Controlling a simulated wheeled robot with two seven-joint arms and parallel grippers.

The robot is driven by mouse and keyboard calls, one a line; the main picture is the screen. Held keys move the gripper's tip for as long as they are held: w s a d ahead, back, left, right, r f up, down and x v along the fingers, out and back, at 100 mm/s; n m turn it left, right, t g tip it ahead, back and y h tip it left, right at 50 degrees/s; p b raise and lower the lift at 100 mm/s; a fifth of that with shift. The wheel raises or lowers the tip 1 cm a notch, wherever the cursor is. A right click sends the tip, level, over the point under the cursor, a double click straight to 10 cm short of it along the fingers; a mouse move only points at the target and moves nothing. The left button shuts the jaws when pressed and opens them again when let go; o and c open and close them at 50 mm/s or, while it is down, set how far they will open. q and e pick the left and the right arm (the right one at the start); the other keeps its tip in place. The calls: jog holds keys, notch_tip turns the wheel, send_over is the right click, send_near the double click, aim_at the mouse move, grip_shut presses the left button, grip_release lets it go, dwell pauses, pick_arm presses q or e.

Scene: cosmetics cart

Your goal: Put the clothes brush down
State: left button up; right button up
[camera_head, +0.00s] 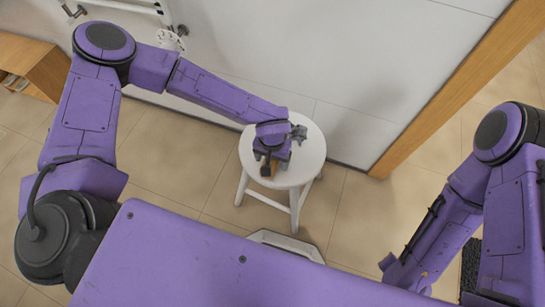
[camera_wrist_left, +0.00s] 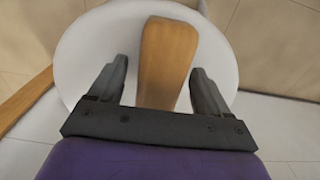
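The clothes brush, a light-brown wooden piece, shows in the left wrist view (camera_wrist_left: 167,55) over the round white stool top (camera_wrist_left: 85,50). In the head view only a small bit of the brush (camera_head: 270,169) shows beside my gripper. My left gripper (camera_wrist_left: 159,68) is open, with one dark finger on each side of the brush. Whether the brush rests on the stool (camera_head: 312,150) is hard to tell. My right gripper is out of view.
The stool stands on a beige tiled floor near a white wall (camera_head: 310,50). A wooden post (camera_head: 455,85) is to the right, a wooden shelf (camera_head: 38,65) at the far left. A white rail runs along the wall at the upper left.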

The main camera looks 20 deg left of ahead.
pick_arm(q)
notch_tip(320, 180, up, 12)
jog(key=p, duration=0.3)
jog(key=shift+r, duration=0.15)
dwell(0.4)
